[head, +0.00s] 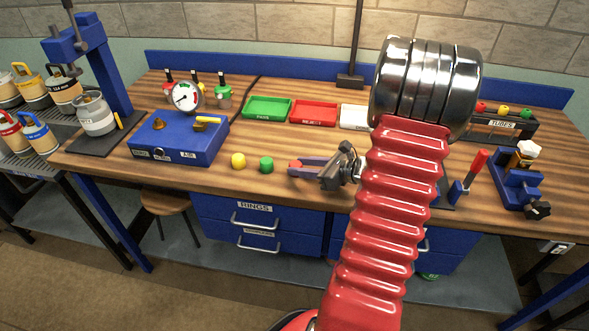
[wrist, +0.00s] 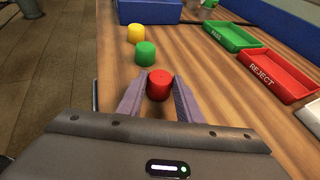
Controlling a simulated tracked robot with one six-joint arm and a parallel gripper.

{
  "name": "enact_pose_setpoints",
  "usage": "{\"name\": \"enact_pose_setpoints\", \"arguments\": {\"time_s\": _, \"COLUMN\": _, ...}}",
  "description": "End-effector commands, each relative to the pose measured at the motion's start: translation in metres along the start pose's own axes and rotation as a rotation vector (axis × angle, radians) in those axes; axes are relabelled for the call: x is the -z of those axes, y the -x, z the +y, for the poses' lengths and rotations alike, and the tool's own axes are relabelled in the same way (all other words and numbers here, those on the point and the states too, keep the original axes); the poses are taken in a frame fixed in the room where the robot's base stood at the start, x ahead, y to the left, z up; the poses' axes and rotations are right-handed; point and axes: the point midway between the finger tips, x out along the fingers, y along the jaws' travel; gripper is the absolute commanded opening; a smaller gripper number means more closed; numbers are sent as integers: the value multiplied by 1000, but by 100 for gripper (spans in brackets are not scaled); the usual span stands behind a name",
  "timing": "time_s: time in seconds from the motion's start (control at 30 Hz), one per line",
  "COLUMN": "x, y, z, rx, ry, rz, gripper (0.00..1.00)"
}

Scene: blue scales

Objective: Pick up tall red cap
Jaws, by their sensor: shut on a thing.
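The red cap (wrist: 159,85) is a short upright-looking cylinder between the two fingers in the wrist view. In the head view a small part of it (head: 295,165) shows at the fingertips. My gripper (head: 298,168) is shut on the red cap, with one finger on each side of it; it also shows in the wrist view (wrist: 158,88). The cap is at or close to the tabletop; I cannot tell whether it touches the wood. A green cap (head: 266,165) and a yellow cap (head: 238,160) stand to its left on the workbench (head: 215,180), apart from the gripper.
A blue box (head: 180,140) with a gauge stands on the left. A green PASS tray (head: 268,108) and a red REJECT tray (head: 314,112) lie behind the caps. A blue clamp fixture (head: 520,185) stands at the right. Bare wood lies between the caps and trays.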

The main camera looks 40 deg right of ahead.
Motion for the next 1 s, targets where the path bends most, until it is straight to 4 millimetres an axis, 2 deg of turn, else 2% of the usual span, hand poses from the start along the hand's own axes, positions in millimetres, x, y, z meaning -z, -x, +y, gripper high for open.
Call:
{"name": "enact_pose_setpoints", "arguments": {"time_s": 0.27, "x": -2, "y": 1, "z": 0, "rx": 0, "ry": 1, "rz": 0, "gripper": 12}}
{"name": "enact_pose_setpoints", "arguments": {"time_s": 0.47, "x": -14, "y": 6, "z": -1, "rx": 2, "ry": 3, "rz": -1, "gripper": 12}}
{"name": "enact_pose_setpoints", "arguments": {"time_s": 1.0, "x": -84, "y": 35, "z": 0, "rx": 1, "ry": 3, "rz": -1, "gripper": 12}}
